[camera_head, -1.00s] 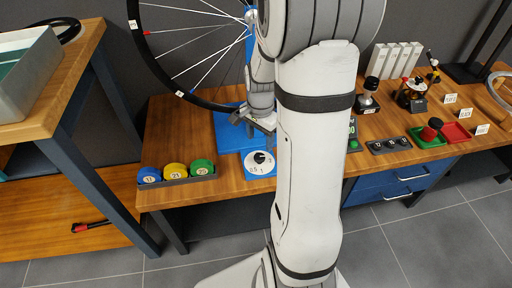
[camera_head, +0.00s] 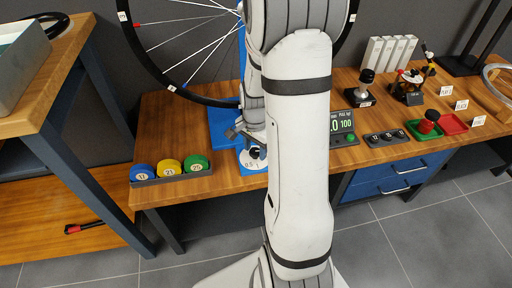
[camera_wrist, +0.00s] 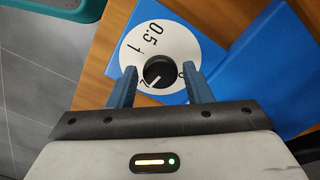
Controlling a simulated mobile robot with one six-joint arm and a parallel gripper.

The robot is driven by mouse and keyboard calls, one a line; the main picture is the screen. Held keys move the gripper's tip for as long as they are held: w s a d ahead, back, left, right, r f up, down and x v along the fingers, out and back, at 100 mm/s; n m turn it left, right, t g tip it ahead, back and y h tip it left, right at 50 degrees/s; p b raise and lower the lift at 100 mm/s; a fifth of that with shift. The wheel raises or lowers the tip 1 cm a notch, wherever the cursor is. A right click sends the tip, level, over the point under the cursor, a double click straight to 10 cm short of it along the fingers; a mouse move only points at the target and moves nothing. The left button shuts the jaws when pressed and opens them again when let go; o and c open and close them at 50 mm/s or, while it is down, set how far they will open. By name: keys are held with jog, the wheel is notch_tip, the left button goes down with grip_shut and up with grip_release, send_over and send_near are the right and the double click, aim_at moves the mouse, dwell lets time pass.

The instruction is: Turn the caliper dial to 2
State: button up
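The caliper dial is a white disc (camera_wrist: 180,38) with a black knob (camera_wrist: 158,71) on a blue base plate (camera_wrist: 148,10). In the wrist view "0.5" and "1" are readable; marks near the fingers are partly hidden. The knob's white pointer line points to the lower left, towards a partly covered mark beside the left finger. My gripper (camera_wrist: 161,88) is open, its two blue fingers on either side of the knob, with a visible gap on both sides. In the head view my gripper (camera_head: 246,137) is over the dial (camera_head: 250,163) and hides part of it.
A blue block (camera_wrist: 260,70) lies right of the dial in the wrist view. In the head view the wheel (camera_head: 190,95) stands behind. A tray (camera_head: 172,178) with blue, yellow and green pucks is left. A display (camera_head: 342,126) stands right of my arm.

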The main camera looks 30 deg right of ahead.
aim_at(255, 151)
jog(key=c, duration=0.7)
jog(key=shift+n, duration=0.8)
jog(key=o, duration=1)
notch_tip(255, 151, up, 8)
jog(key=p, duration=0.2)
jog(key=shift+f+p, duration=0.1)
jog(key=shift+p, duration=0.3)
